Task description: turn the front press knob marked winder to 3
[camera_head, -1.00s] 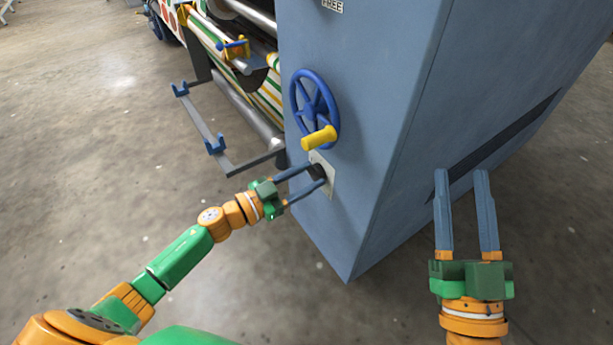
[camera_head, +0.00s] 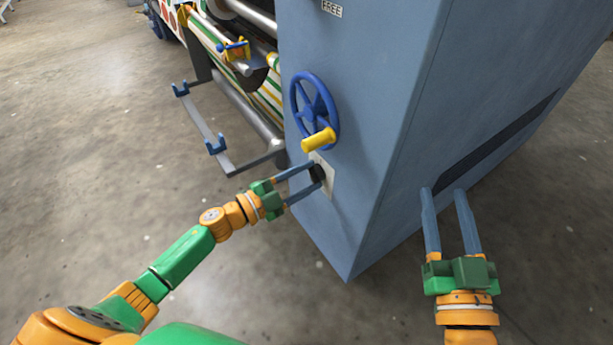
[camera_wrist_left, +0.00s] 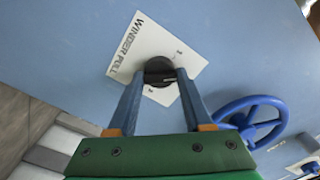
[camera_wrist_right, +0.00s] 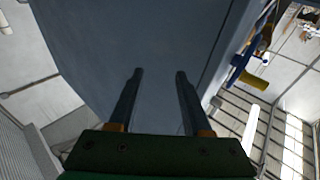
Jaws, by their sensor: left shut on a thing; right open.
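The winder knob is a black round knob (camera_wrist_left: 159,72) on a white plate (camera_wrist_left: 128,50) lettered "WINDER PULL" in the left wrist view. In the head view the knob (camera_head: 317,173) sits on the press's front face below the blue handwheel. My left gripper (camera_wrist_left: 160,76) is shut on the knob, one finger on each side of it. In the head view the left gripper (camera_head: 312,178) reaches it from the left. Small marks show on the plate, but I cannot read which one the knob points at. My right gripper (camera_head: 442,190) is open and empty beside the press's right side.
The blue handwheel (camera_head: 315,108) with a yellow handle (camera_head: 318,140) is just above the knob. A grey bar frame with blue hooks (camera_head: 216,146) stands out left of the press cabinet (camera_head: 360,90). The floor in front is clear.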

